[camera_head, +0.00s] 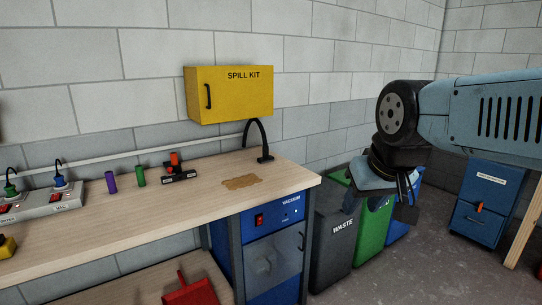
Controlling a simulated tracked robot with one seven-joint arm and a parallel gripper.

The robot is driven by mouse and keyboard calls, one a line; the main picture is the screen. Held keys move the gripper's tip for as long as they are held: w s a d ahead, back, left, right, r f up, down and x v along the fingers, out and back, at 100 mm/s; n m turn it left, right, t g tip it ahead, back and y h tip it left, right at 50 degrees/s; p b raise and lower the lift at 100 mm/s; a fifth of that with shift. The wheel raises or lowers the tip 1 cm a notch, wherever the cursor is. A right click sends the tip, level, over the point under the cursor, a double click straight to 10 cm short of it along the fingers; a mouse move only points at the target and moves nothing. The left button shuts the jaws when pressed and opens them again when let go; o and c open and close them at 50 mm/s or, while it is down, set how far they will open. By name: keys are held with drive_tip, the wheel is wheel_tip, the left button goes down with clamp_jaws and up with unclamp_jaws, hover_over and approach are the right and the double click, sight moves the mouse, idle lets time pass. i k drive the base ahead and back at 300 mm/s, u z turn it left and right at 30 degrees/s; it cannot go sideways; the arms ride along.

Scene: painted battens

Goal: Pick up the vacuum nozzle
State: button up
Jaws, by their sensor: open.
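The vacuum nozzle (265,158) appears to be the black piece at the end of a curved black hose (258,128), at the right back of the wooden workbench (100,220). The blue vacuum unit (275,215) stands under the bench's right end. My gripper (379,206) hangs to the right of the bench, in front of the bins, with its fingers pointing down. It is open and apart from the nozzle. Nothing shows between its fingers.
A brown spill patch (241,182) lies near the nozzle. A black tool with an orange top (178,172), a green cylinder (140,177) and a purple cylinder (111,182) stand left of it. A yellow spill kit box (230,97) hangs above. A waste bin (335,240) stands right of the bench.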

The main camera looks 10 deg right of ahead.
sight(266, 158)
drive_tip(key=z, duration=0.4)
drive_tip(key=i, duration=2.05)
drive_tip(key=u, duration=0.8)
drive_tip(key=k, duration=0.9)
drive_tip(key=u, duration=0.2)
drive_tip(key=i, duration=0.9)
drive_tip(key=z, duration=0.1)
